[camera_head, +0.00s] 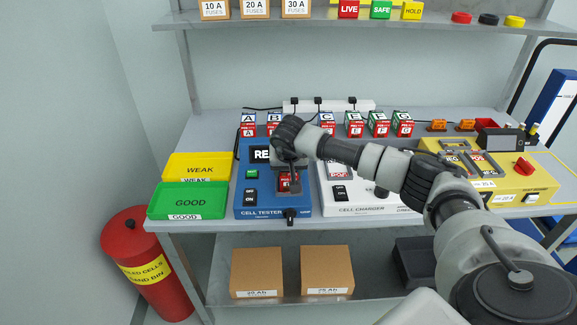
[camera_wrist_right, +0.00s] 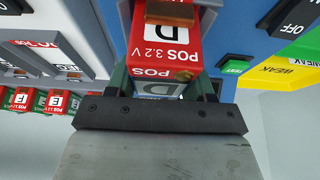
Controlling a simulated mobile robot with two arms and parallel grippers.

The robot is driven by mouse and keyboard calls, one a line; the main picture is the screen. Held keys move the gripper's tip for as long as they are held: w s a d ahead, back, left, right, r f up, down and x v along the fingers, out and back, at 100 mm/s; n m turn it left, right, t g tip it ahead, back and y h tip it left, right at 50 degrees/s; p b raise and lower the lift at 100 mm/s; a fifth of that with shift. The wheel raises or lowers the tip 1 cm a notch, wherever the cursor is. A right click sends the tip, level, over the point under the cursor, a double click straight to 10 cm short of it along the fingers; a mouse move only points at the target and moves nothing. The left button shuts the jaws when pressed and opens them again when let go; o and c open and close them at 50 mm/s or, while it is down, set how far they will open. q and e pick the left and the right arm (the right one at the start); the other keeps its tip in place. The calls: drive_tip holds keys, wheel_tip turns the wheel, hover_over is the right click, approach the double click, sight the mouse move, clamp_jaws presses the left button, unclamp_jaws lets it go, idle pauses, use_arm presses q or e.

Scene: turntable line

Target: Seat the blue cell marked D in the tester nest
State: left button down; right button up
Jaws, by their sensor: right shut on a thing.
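My right gripper (camera_head: 289,178) is over the blue cell tester (camera_head: 258,213), pointing down. It is shut on the cell marked D (camera_wrist_right: 165,55), whose red "POS 3.2V" face and white D label show between the fingers in the wrist view. In the head view a red bit of the cell (camera_head: 287,187) shows below the gripper. The tester nest is hidden behind the gripper and cell, so I cannot tell whether the cell is in it or just above. The tester's display is partly covered and reads "RE". My left gripper is not in view.
The white cell charger (camera_head: 362,209) stands right of the tester, the yellow unit (camera_head: 510,183) further right. Green GOOD (camera_head: 188,199) and yellow WEAK (camera_head: 197,166) trays are at left. Several cells (camera_head: 378,124) line the back. A red bin (camera_head: 140,250) stands on the floor.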

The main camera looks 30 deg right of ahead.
drive_tip(key=o, duration=1.3)
drive_tip(key=shift+c, duration=0.2)
drive_tip(key=shift+r, duration=0.2)
drive_tip(key=b+v, duration=0.1)
drive_tip(key=v, duration=1)
drive_tip(key=shift+s+r+b, duration=0.15)
drive_tip(key=shift+r+b, duration=0.15)
drive_tip(key=shift+r, duration=0.05)
drive_tip(key=shift+a, duration=0.15)
